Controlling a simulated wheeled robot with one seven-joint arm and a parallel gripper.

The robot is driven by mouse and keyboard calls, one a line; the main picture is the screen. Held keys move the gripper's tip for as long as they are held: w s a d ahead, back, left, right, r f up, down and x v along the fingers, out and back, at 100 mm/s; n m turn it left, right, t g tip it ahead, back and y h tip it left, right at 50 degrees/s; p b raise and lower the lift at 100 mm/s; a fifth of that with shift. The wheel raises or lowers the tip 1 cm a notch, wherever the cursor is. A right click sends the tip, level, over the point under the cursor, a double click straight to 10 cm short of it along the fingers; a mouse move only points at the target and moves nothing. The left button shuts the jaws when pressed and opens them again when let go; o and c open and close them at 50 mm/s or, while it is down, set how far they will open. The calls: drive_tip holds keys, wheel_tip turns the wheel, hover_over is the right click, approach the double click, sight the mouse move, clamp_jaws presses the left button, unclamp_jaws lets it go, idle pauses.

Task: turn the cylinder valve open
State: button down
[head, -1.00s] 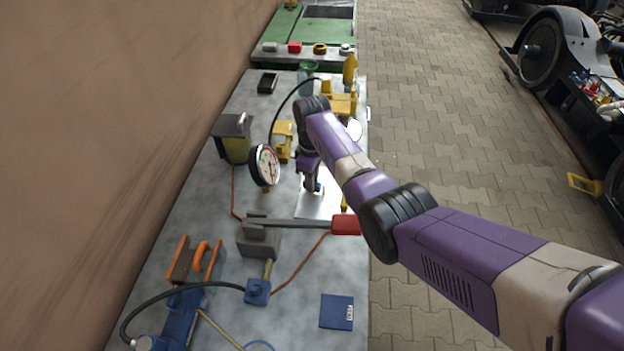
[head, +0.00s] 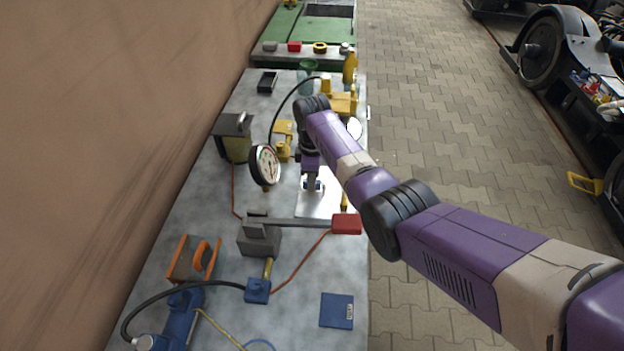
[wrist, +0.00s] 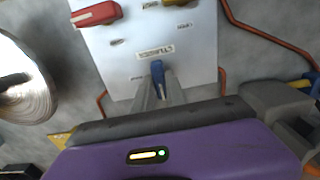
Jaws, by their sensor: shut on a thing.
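A pale valve panel (head: 310,206) lies on the bench beneath my gripper (head: 312,184). In the wrist view the panel (wrist: 120,70) carries a red handle (wrist: 97,14), a yellow handle (wrist: 180,3) and a blue handle (wrist: 157,70), with small printed labels. The label above the blue handle appears inverted and seems to read "CYLINDER". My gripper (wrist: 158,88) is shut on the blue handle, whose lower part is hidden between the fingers.
A round gauge (head: 265,165) stands close left of my gripper. A grey block with a long red-ended lever (head: 347,224) is just in front. Hoses cross the bench. A blue booklet (head: 336,311) lies near the front. The paved floor (head: 440,130) at right is open.

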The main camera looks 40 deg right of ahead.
drive_tip(key=shift+w, duration=0.1)
drive_tip(key=c, duration=1.4)
unclamp_jaws()
drive_tip(key=shift+o, duration=0.2)
drive_tip(key=shift+r, duration=3.9)
drive_tip(key=shift+d, duration=0.1)
